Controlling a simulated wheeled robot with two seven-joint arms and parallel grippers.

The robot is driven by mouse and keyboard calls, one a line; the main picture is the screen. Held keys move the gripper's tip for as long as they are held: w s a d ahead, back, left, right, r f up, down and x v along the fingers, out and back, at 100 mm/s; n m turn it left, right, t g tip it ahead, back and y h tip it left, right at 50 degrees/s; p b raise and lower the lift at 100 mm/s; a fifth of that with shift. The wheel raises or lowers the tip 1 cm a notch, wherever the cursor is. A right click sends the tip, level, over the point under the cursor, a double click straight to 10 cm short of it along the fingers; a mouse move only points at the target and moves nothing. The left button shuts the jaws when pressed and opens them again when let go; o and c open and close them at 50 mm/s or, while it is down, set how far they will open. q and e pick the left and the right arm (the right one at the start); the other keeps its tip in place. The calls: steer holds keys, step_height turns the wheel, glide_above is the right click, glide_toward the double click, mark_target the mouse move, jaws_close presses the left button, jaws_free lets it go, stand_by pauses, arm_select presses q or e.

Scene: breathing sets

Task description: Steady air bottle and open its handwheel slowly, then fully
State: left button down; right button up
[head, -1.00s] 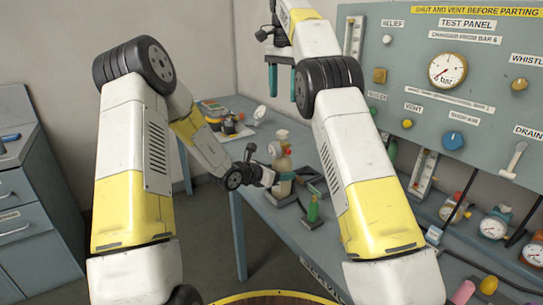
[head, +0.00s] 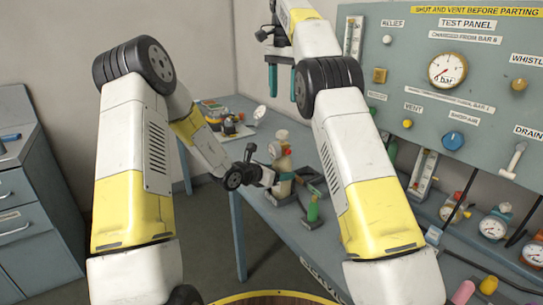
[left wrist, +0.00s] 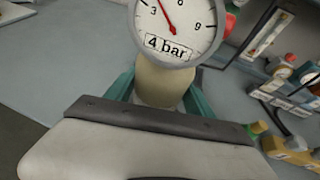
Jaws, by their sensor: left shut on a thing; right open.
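The air bottle (head: 284,164) is cream-coloured and stands upright near the left end of the blue-grey bench. It also shows in the left wrist view (left wrist: 160,84), below a round gauge (left wrist: 176,22) marked 4 bar. My left gripper (head: 272,178) reaches it from the left and is shut on its body. Its teal fingers show on both sides of the bottle in the left wrist view (left wrist: 160,98). I cannot clearly make out the handwheel at the bottle's top. My right gripper (head: 283,84) is open and empty, high above the bench, apart from the bottle.
A small green bottle (head: 312,208) stands close in front of the air bottle. Dark trays (head: 314,184) lie beside it. The test panel (head: 470,75) rises at the right, with gauges (head: 493,228) below. Coloured items (head: 228,122) sit at the bench's far left.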

mark_target(283, 132)
steer(key=shift+f, duration=0.15)
stand_by(0.8)
step_height(283, 132, down, 12)
steer(key=shift+r, duration=0.15)
stand_by(0.5)
jaws_close()
